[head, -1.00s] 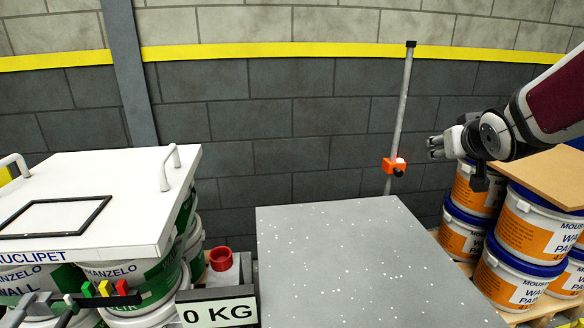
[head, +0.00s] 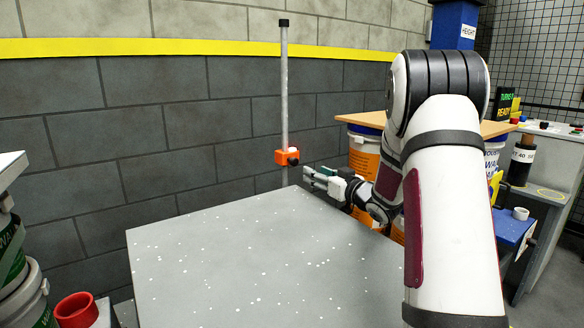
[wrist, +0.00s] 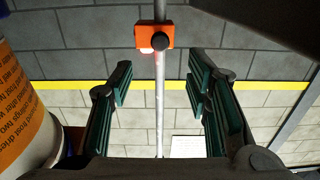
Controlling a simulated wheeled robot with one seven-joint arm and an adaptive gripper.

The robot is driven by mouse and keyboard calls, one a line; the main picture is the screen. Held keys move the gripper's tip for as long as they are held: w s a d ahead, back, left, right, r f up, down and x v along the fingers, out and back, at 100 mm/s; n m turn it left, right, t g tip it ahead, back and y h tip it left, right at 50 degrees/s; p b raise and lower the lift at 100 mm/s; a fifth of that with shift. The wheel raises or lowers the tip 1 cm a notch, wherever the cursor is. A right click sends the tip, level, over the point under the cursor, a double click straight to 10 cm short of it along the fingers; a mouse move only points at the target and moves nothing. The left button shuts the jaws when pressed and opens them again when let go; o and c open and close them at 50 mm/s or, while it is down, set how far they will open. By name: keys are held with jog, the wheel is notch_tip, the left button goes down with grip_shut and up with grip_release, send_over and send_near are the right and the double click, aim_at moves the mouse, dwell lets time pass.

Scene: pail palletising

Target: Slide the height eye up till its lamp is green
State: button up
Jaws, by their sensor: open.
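The height eye (head: 287,157) is an orange block clamped on a thin grey upright pole (head: 284,95) with a black cap. In the head view it sits below the yellow wall stripe. It has a dark knob on its front and a pale dome on top; I see no green on it. My gripper (head: 312,180) is open and empty, just right of and a little below the height eye. In the wrist view, which looks upside down, the height eye (wrist: 154,36) shows beyond the open fingers (wrist: 160,74), apart from them, with the pole running between them.
A grey speckled panel (head: 240,250) fills the space in front of the pole. Paint pails (head: 362,152) under a brown board stand behind my arm. A red cup (head: 76,310) is at lower left. A pail (wrist: 20,110) is close beside the left finger in the wrist view.

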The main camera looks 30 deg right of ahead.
aim_at(296, 163)
jog(key=w+b, duration=0.1)
jog(key=w, duration=0.5)
jog(key=w+b, duration=0.2)
jog(key=w, duration=0.4)
jog(key=shift+w+a, duration=0.2)
jog(key=shift+w, duration=0.15)
grip_shut()
